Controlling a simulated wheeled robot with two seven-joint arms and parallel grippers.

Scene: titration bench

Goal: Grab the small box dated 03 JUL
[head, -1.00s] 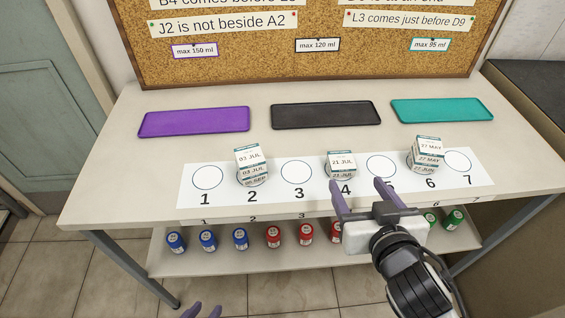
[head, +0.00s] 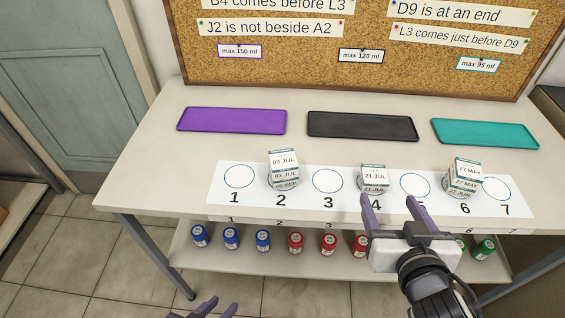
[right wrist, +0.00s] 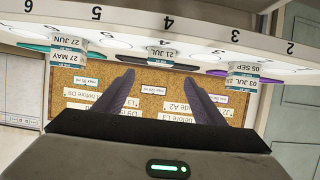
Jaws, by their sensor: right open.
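The small box dated 03 JUL (head: 284,162) is white with a teal edge. It sits on top of a 05 SEP box (head: 286,184) at circle 2. In the right wrist view, the 03 JUL box (right wrist: 243,84) appears upside down, to the right of my fingers. My right gripper (head: 389,202) is open and empty, in front of the 21 JUL box (head: 374,175) at circle 4, to the right of the 03 JUL box. My left gripper (head: 218,306) shows only its parted fingertips at the bottom edge, low in front of the table.
A 27 MAY box (head: 468,166) stands on a 27 JUN box (head: 461,190) near circle 6. Purple (head: 232,121), black (head: 362,126) and teal (head: 486,133) trays lie behind. Several coloured bottles stand on the lower shelf (head: 335,268). Circles 1, 3 and 7 look clear.

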